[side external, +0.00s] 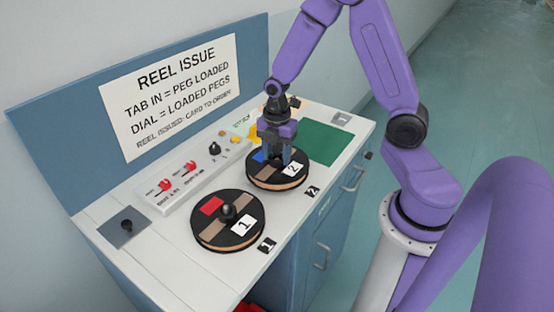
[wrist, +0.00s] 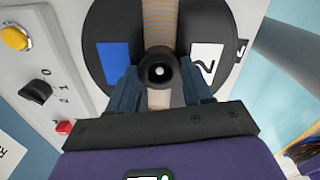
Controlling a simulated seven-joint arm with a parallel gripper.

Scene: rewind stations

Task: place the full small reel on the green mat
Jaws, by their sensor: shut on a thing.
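A round black disc marked 2 (side external: 263,180), with a blue patch, a white label and a tan edge, sits on the counter. In the wrist view the same disc (wrist: 115,22) shows a striped tan band across its middle and a round black knob (wrist: 158,68). My gripper (side external: 276,158) is over the disc's centre, its fingers shut on the knob. A second black disc marked 1 (side external: 232,236), with a red patch and a bare knob, stands nearer the camera. The green mat (side external: 325,142) lies flat and bare behind disc 2. I cannot tell which is the full small reel.
A white panel (side external: 178,197) with red switches, a black dial (side external: 215,150) and a yellow button (wrist: 14,38) runs along the back. A grey plate (side external: 124,238) with a black knob is at left. A sign board (side external: 172,88) stands behind. The counter's front edge is close to both discs.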

